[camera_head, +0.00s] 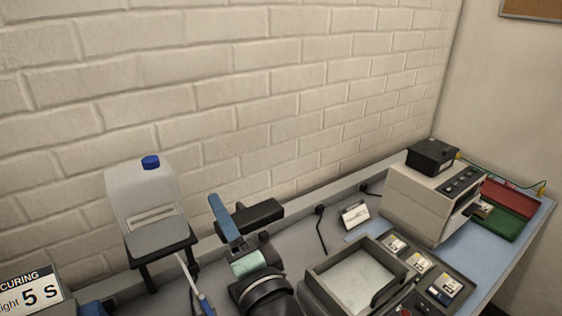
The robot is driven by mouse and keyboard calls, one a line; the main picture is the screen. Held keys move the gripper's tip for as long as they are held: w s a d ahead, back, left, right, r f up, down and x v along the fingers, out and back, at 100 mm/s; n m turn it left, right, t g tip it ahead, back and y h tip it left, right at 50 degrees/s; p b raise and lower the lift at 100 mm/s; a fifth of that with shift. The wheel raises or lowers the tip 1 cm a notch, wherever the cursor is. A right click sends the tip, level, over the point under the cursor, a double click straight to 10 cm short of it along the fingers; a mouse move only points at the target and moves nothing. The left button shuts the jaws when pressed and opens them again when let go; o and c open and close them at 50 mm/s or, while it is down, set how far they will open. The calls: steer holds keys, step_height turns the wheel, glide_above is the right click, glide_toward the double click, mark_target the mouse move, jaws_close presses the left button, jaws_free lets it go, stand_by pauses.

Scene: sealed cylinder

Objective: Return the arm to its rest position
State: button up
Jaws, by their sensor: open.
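My arm comes up from the bottom edge, with a dark rounded wrist link (265,291) and a pale green section beyond it. At its far end, a blue bar and a black block appear to be my gripper (238,221), which is open and seems empty. It is above the back part of the bench (335,240), near the brick wall. Its fingertips are hard to make out, and my arm hides the bench below it.
Right of my arm are a grey tray (318,277), small labelled items and a beige machine (430,200). Red (508,197) and green (505,222) trays lie at far right. A curing sign (30,293) is lower left.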

steer(key=s+d+r+n+t+h+b, duration=0.1)
steer(key=s+d+r+n+t+h, duration=0.2)
steer(key=r, duration=0.7)
steer(key=s+d+r+n+t+h+b, duration=0.1)
steer(key=d+r+n+t, duration=0.2)
steer(key=r, duration=0.6)
steer(key=s+d+r+n+t+h, duration=0.3)
steer(key=s+r, duration=0.6)
steer(key=r, duration=0.3)
steer(key=t+h, duration=0.1)
steer(key=h, duration=0.1)
steer(key=shift+s+n+t+h, duration=0.3)
steer(key=shift+s+n+t, duration=0.1)
steer(key=shift+a, duration=0.15)
